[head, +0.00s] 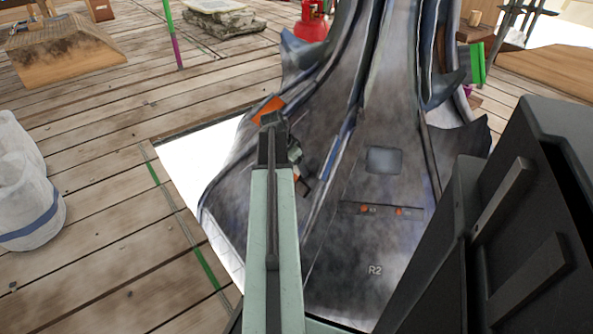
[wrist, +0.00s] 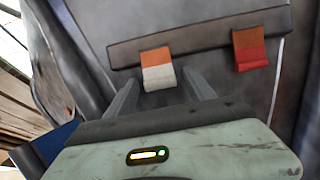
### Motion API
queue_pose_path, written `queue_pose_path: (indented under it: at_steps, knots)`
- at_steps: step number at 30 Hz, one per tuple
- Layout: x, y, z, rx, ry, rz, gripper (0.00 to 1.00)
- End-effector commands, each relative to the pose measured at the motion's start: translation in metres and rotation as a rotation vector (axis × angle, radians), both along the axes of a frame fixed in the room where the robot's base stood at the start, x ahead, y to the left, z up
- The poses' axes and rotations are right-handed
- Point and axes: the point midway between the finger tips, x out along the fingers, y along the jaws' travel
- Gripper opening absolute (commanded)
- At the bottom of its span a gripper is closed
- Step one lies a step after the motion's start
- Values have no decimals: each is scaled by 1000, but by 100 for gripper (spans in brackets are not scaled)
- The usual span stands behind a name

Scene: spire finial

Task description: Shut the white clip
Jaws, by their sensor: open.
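The white clip (wrist: 159,78) is on a brown rail (wrist: 200,40) in the wrist view, with an orange upper part and a white lower flap. The flap seems to stand out a little from the rail. I cannot tell how far. My gripper (wrist: 161,86) is open, with one finger on each side of the white flap and its tips near the flap's lower part. I cannot tell whether they touch it. In the head view my gripper (head: 274,128) is in front of the spire's left side and hides part of it.
A red clip (wrist: 251,60) with an orange top is on the same rail to the right. The dark spire (head: 345,250) fills the middle of the head view, with a panel marked R2. White containers (head: 28,205) stand on the plank floor at left. A red canister (head: 311,22) is behind.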

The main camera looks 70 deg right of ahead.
Motion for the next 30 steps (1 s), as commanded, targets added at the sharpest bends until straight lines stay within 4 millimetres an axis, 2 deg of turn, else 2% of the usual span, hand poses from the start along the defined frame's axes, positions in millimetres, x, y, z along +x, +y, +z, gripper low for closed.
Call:
queue_pose_path:
  at_steps: [2,6,9,19,28,29,30]
  knots:
    - [0,0,1,0,0,0,63]
    - [0,0,1,0,0,0,24]
    - [0,0,1,0,0,1,0]
    - [-6,-13,-5,182,-116,-3,0]
    - [-6,-10,-6,200,-128,2,0]
    - [-6,-10,-6,200,-128,2,46]
    - [-6,-10,-6,200,-128,2,57]
